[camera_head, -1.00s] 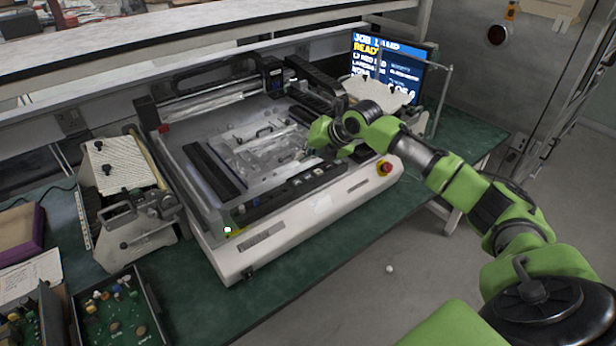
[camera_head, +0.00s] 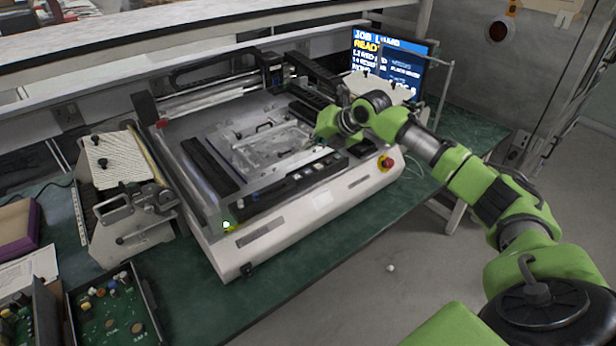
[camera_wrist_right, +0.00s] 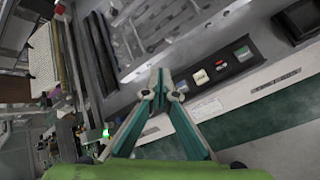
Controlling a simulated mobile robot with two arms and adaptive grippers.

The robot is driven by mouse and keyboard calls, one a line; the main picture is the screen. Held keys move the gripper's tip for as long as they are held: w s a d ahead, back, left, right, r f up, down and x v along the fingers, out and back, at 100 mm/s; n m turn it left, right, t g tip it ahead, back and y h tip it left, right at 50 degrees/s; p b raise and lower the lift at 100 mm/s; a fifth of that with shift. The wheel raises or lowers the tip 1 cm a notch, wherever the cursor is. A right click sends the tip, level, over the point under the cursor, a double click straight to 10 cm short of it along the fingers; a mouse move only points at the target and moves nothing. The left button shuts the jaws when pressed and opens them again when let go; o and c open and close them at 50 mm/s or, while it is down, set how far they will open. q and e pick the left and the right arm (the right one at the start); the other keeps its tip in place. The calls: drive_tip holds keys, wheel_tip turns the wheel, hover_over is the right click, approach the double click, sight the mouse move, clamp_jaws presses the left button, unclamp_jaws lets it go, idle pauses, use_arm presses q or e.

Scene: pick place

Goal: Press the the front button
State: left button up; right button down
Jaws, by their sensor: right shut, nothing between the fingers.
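The machine's front strip carries a dark button panel (camera_head: 290,184). In the right wrist view the panel holds a white button (camera_wrist_right: 200,77), a red one (camera_wrist_right: 221,65) and a green one (camera_wrist_right: 243,53). I cannot tell which the task calls the front button. My right gripper (camera_head: 324,134) is over the right part of the machine, behind the panel in the head view. In the right wrist view my right gripper (camera_wrist_right: 158,80) has its fingertips together and empty, left of the white button and apart from it. My left gripper is not in view.
A red emergency knob (camera_head: 386,165) sits at the machine's right front corner. A lit screen (camera_head: 388,65) stands behind my right arm. A feeder unit (camera_head: 125,185) and circuit boards (camera_head: 115,310) lie left. The green table (camera_head: 355,225) is clear in front of the machine.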

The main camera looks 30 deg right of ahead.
drive_tip(key=b, duration=0.3)
hover_over(310, 172)
wheel_tip(310, 172, down, 5)
drive_tip(key=shift+f, duration=0.1)
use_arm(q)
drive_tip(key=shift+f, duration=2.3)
use_arm(e)
drive_tip(key=shift+f, duration=0.45)
drive_tip(key=shift+f, duration=0.45)
